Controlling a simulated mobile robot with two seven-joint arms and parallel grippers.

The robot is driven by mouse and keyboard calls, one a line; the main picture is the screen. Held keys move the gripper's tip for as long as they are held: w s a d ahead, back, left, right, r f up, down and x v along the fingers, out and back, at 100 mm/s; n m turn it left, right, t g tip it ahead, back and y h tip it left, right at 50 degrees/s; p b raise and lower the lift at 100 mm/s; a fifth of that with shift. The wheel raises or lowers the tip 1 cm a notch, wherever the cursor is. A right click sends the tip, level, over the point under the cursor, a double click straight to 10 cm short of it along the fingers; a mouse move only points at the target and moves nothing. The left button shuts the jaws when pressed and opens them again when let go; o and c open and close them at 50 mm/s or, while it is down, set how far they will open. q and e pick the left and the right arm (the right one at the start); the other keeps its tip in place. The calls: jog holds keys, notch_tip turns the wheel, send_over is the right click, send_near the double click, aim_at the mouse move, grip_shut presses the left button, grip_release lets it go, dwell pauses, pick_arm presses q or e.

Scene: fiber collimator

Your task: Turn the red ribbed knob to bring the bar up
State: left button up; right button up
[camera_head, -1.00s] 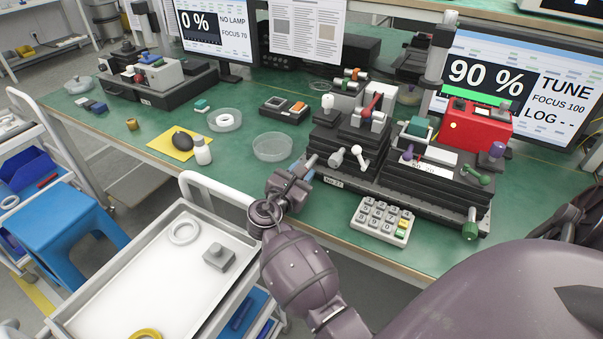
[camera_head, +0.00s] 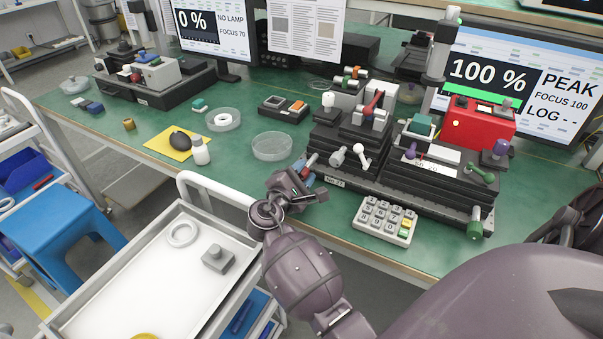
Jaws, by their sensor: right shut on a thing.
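The fingertips are small and partly covered in this view. The right monitor (camera_head: 490,75) shows 100 %, PEAK and FOCUS 100, with a green bar under the figure. My left gripper is out of view.
White-handled knobs (camera_head: 360,155) sit just right of the red knob, and a keypad (camera_head: 384,219) lies in front of the assembly. A clear dish (camera_head: 272,146) stands at the left. A white tray cart (camera_head: 140,290) is below the arm.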

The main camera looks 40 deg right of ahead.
dwell(0.4)
jog(key=o, duration=0.9)
